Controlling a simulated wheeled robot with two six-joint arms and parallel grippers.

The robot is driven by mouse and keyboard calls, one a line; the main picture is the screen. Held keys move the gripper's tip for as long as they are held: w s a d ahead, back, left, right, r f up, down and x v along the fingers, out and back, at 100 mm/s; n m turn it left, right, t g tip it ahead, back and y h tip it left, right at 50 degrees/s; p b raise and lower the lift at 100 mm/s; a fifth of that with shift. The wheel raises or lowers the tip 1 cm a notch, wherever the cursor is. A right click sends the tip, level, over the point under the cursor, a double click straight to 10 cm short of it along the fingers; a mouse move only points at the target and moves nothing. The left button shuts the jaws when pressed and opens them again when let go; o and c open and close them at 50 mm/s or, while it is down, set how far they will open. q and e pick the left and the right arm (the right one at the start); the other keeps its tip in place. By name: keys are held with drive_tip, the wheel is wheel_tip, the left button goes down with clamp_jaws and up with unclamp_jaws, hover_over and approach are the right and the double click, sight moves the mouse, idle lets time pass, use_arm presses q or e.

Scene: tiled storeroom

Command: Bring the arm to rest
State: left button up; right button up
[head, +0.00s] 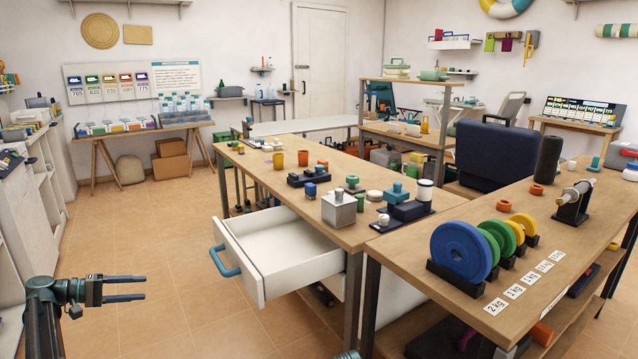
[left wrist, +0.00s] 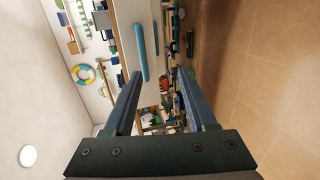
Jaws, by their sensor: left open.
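My left gripper (head: 138,287) is at the lower left in the head view, held over the tiled floor. Its two fingers are apart with nothing between them. In the left wrist view the open fingers (left wrist: 157,95) frame only the distant room. The gripper is clear of the table and apart from the open drawer to its right.
A white drawer (head: 260,272) with a blue handle (head: 224,262) stands pulled out from the wooden table (head: 290,198); its visible inside is empty. A second table (head: 420,250) carries coloured weight discs (head: 461,252). White shelving (head: 40,190) stands at the left. Floor between is clear.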

use_arm(q)
drive_tip(key=s+d+f+m+g+y, duration=0.1)
drive_tip(key=s+d+f+g, duration=0.15)
drive_tip(key=d, duration=0.75)
drive_tip(key=s+d+f+m+g+y, duration=0.15)
drive_tip(key=d+f, duration=0.25)
drive_tip(key=d, duration=0.5)
drive_tip(key=s+d+f+m+g+y, duration=0.1)
drive_tip(key=d+f+g, duration=0.15)
drive_tip(key=d, duration=0.75)
drive_tip(key=s+d+f+m+g+y, duration=0.1)
drive_tip(key=s+d+f+m+y, duration=0.3)
drive_tip(key=s+d, duration=0.6)
drive_tip(key=s+d+f+m+g+y, duration=0.1)
drive_tip(key=s+d+f+m+y, duration=0.2)
drive_tip(key=s+d+y, duration=0.7)
wheel_tip(320, 180, up, 36)
drive_tip(key=s+a+h+p, duration=0.2)
drive_tip(key=h+p, duration=0.1)
drive_tip(key=p, duration=3.2)
drive_tip(key=shift+s+a+f+t+h+p, duration=0.15)
drive_tip(key=shift+s+a+t+h+p, duration=0.15)
drive_tip(key=shift+s+t+h, duration=0.1)
